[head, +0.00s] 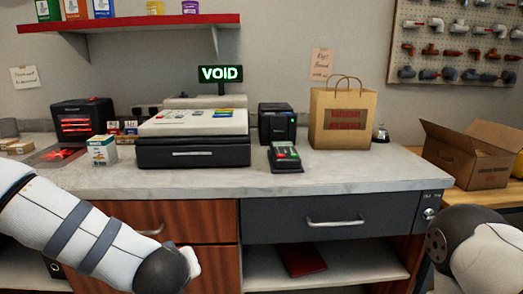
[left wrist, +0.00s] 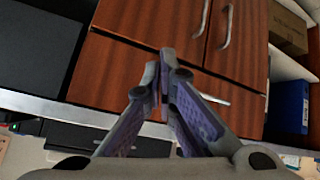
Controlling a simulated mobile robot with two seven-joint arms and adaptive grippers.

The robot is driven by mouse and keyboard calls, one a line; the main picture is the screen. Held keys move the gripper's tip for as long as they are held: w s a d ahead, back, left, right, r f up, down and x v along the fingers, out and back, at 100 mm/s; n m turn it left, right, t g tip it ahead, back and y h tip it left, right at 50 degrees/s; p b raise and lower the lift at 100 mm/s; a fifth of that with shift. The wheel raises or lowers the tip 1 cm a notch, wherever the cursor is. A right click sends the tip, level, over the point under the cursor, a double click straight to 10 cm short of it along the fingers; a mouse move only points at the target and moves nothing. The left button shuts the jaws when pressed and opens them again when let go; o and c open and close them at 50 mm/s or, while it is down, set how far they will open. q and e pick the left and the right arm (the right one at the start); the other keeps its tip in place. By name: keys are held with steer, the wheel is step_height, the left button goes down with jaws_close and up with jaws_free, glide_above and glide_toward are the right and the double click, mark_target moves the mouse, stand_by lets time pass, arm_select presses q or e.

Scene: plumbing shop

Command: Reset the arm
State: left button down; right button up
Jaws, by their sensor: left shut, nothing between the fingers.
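My left arm (head: 75,230) reaches in from the left in the head view, in front of the wooden drawers below the counter. Its gripper is not visible there. In the left wrist view my left gripper (left wrist: 159,80) has its fingertips together with nothing between them. Behind it are reddish wooden cabinet fronts (left wrist: 150,25) with metal handles. My right arm (head: 480,245) shows at the lower right of the head view, and its gripper is out of frame.
The counter (head: 350,170) holds a cash register (head: 195,150), a card terminal (head: 285,157), a paper bag (head: 342,115) and a small box (head: 102,150). A cardboard box (head: 465,155) stands on a wooden table at right. The counter's front edge lies close to both arms.

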arm_select(q)
steer(key=s+f+m+g+h, duration=0.2)
steer(key=s+f+m+g, duration=0.2)
steer(key=s+f, duration=1.3)
steer(key=s+a+f+m+g, duration=0.1)
steer(key=s+a+g, duration=0.1)
steer(key=s, duration=0.9)
steer(key=s+a+f+g, duration=0.2)
steer(key=s+a+g, duration=0.1)
steer(key=s, duration=0.8)
steer(key=shift+a+f+m+g, duration=0.25)
steer(key=shift+m+g, duration=0.15)
steer(key=shift+g, duration=0.4)
